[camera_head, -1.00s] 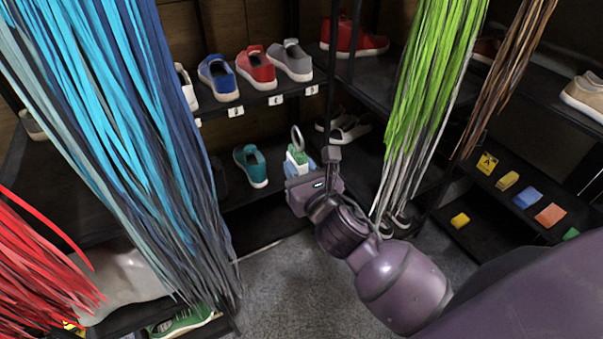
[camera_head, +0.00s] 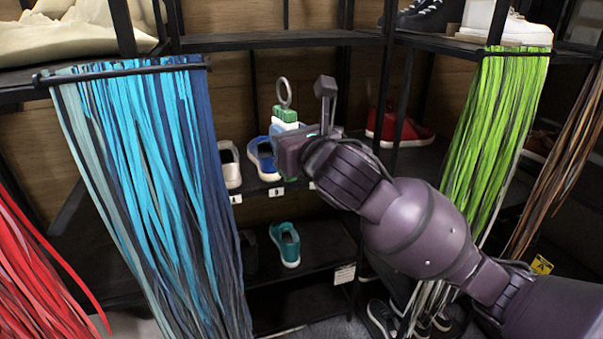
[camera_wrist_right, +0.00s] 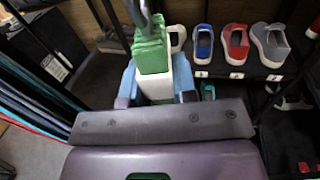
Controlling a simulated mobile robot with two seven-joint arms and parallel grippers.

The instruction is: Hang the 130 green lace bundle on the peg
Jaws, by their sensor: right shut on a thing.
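The green lace bundle (camera_head: 287,113) is a small folded green-and-white pack with a metal ring (camera_head: 284,92) on top. My right gripper (camera_head: 286,133) is shut on it and holds it upright in the air in front of the shoe shelf. In the right wrist view the bundle (camera_wrist_right: 150,48) stands between the light-blue fingertips of the gripper (camera_wrist_right: 156,88). A dark rail (camera_head: 120,72) at the left carries hanging blue laces. Another rail (camera_head: 515,50) at the right carries hanging green laces. I cannot tell which peg is meant. My left gripper is out of view.
Blue laces (camera_head: 165,190) hang left of my right gripper, and red laces (camera_head: 40,270) hang further left. Green laces (camera_head: 490,140) and brown laces (camera_head: 565,160) hang at the right. A teal shoe (camera_head: 286,243) sits on the lower shelf. Dark uprights stand between the shelves.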

